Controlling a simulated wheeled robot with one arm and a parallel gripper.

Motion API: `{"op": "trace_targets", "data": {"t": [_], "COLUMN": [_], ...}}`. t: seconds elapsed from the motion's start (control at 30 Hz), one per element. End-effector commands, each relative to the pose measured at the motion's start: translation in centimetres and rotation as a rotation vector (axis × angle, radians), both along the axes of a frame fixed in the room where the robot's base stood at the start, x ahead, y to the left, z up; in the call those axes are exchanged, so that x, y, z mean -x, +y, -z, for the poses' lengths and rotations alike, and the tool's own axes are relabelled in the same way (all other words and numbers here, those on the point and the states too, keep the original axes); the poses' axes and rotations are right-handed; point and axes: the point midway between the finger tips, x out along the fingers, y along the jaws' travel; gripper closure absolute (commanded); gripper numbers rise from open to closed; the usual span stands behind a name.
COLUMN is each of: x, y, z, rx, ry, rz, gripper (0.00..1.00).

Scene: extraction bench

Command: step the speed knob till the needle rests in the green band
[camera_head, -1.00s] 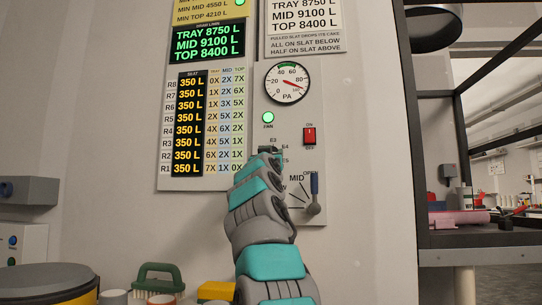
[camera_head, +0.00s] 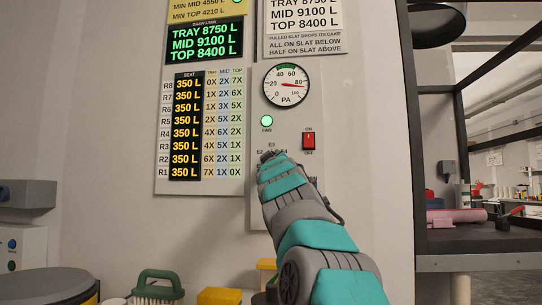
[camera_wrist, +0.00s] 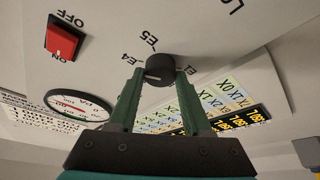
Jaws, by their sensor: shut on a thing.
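The black speed knob (camera_wrist: 160,69) sits on the panel in the wrist view, with E labels around it. My gripper (camera_wrist: 157,78) is shut on it, one finger on each side. In the head view my gripper (camera_head: 268,158) covers the knob, between the E2 and E4 labels. The round PA gauge (camera_head: 287,85) has a green band at its top, around 40 to 60. Its red needle points right and slightly down, around 80, clockwise past the green band. The gauge also shows in the wrist view (camera_wrist: 80,105).
A red ON/OFF switch (camera_head: 309,141) is close to the right of the knob. A lit green FAN lamp (camera_head: 267,121) is above it. My arm hides the lower panel. A green-handled brush (camera_head: 158,284) and yellow blocks stand below.

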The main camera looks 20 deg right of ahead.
Motion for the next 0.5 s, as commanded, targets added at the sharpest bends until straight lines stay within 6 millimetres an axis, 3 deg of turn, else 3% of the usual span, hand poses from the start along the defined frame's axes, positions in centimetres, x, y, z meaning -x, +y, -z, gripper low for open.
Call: {"op": "trace_targets", "data": {"t": [0.5], "x": [0.0], "y": [0.14], "z": [-0.05], "rx": [0.061], "ry": [0.038], "rz": [-0.002], "gripper": [1.0]}}
